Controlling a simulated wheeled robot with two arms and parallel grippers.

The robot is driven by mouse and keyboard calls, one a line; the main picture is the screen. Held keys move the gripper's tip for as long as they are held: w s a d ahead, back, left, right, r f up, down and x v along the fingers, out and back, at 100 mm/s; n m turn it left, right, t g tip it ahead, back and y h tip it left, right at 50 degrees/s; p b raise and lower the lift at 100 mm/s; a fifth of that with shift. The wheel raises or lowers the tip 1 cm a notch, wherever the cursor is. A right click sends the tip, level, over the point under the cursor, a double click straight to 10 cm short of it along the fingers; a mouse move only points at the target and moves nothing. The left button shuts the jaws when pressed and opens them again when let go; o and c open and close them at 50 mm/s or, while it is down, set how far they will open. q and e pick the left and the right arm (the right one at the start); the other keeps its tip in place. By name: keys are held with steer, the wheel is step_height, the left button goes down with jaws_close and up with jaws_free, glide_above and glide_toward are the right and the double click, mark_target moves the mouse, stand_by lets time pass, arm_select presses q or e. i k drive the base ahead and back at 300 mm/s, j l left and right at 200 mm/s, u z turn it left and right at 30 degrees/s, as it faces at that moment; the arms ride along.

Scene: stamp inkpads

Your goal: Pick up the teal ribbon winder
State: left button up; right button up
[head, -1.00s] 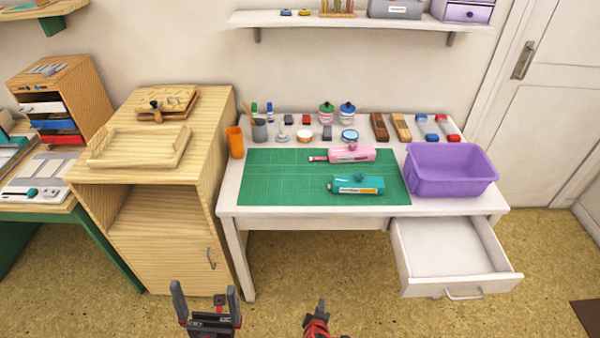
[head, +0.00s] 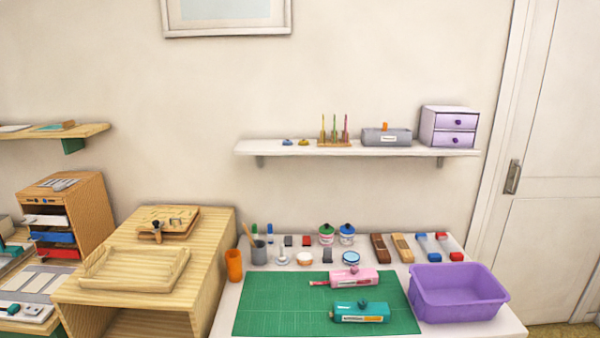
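A teal winder-like object (head: 361,313) with a knob on top and a pale label on its front lies on the green cutting mat (head: 270,304). A similar pink one (head: 350,279) lies just behind it on the same mat. Neither of my grippers shows in the head view now, so I cannot see how they stand.
A purple bin (head: 458,294) stands right of the mat on the white desk. Jars, stamps and wooden blocks (head: 380,247) line the desk's back. A wooden cabinet with a tray (head: 135,270) stands left. A wall shelf (head: 350,150) hangs above.

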mark_target(344, 311)
steer(key=z, duration=1.35)
steer(key=i+j, duration=0.15)
steer(key=j, duration=0.2)
steer(key=i+j, duration=0.1)
steer(key=j, duration=0.3)
steer(key=i+j+u, duration=0.1)
steer(key=j, duration=0.25)
steer(key=i+j, duration=0.2)
steer(key=j, duration=0.15)
steer(key=i+j, duration=0.15)
steer(key=j, duration=0.25)
